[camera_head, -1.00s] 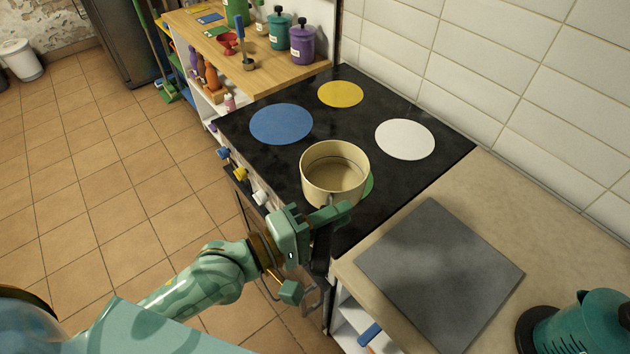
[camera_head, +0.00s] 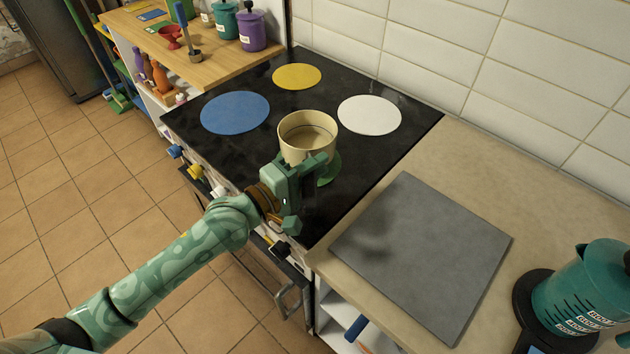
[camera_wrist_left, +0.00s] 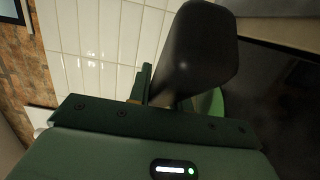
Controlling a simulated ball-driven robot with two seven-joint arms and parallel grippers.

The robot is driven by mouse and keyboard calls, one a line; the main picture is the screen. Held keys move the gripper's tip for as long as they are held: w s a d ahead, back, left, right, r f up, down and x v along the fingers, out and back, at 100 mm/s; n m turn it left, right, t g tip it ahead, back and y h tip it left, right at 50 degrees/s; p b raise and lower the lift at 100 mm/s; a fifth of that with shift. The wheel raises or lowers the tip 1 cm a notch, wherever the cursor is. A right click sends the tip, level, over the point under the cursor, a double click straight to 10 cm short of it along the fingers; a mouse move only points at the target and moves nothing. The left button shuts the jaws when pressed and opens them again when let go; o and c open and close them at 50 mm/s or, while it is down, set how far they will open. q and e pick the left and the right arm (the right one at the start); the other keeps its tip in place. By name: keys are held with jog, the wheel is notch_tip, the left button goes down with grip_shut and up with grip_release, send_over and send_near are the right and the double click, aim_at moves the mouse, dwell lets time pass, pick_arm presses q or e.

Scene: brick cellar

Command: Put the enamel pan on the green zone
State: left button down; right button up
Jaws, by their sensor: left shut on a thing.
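The cream enamel pan (camera_head: 306,146) is upright over the black cooktop, near its front right. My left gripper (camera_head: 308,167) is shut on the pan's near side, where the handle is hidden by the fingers. The green zone (camera_head: 329,169) is a round patch partly covered by the pan and gripper; its right edge shows. I cannot tell whether the pan touches it. My right gripper is not in view.
Blue (camera_head: 235,112), yellow (camera_head: 297,76) and white (camera_head: 369,115) round zones on the cooktop are bare. A grey board (camera_head: 425,255) lies on the counter at right, beside a teal jug (camera_head: 585,290). A wooden shelf top (camera_head: 150,38) with jars stands behind left.

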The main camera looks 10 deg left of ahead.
pick_arm(q)
notch_tip(320, 180, down, 3)
jog(key=shift+w+f+b, duration=0.1)
jog(key=shift+f+b, duration=0.05)
jog(key=shift+b, duration=0.6)
jog(key=shift+r, duration=0.2)
jog(key=shift+f, duration=0.15)
jog(key=c, duration=1.3)
grip_release()
jog(key=shift+f, duration=0.1)
